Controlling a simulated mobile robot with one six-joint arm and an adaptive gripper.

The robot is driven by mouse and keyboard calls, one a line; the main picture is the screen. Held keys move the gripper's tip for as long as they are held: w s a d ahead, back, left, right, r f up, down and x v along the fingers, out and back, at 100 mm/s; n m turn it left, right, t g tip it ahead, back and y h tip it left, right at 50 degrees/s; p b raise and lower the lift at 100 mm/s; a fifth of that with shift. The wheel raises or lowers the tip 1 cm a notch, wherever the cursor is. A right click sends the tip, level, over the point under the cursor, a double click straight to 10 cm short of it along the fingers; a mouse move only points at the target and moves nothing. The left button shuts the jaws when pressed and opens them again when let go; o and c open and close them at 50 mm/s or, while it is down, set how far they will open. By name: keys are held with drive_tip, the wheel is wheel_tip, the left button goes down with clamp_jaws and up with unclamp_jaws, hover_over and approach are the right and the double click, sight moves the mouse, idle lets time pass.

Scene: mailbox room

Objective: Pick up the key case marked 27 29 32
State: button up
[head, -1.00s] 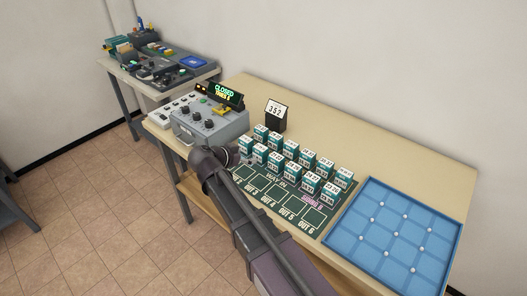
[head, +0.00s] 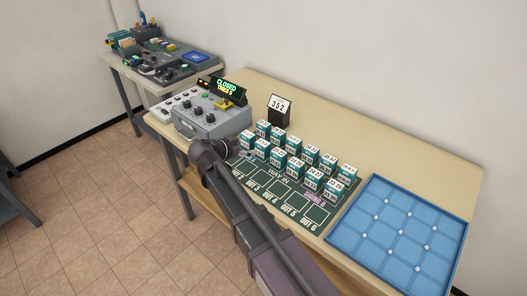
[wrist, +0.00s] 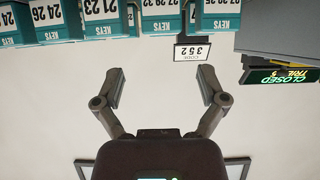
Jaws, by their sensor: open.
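Several teal and white key cases (head: 295,149) stand in two rows on the green mat (head: 345,188); their numbers are too small to read in the head view. In the wrist view, which is upside down, cases hang along the top edge: one marked 24 26 (wrist: 52,16), one marked 21 23 (wrist: 101,14) and a partly cut-off case (wrist: 213,14) whose numbers I cannot fully read. My gripper (wrist: 160,86) is open and empty, apart from the cases. In the head view my arm hides it.
A grey control box (head: 207,121) with a CLOSED display (head: 228,91) stands at the left of the table. A black stand (head: 279,109) with a 352 card is behind the cases. A blue tray (head: 352,262) with white balls fills the right end. Bare tabletop lies behind.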

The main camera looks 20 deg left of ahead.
sight(260, 145)
drive_tip(key=shift+b+x, duration=1)
drive_tip(key=shift+x, duration=1.75)
drive_tip(key=shift+b+x, duration=1.2)
drive_tip(key=shift+x, duration=1.4)
drive_tip(key=shift+w+r, duration=0.1)
drive_tip(key=shift+r, duration=0.05)
drive_tip(key=c, duration=1)
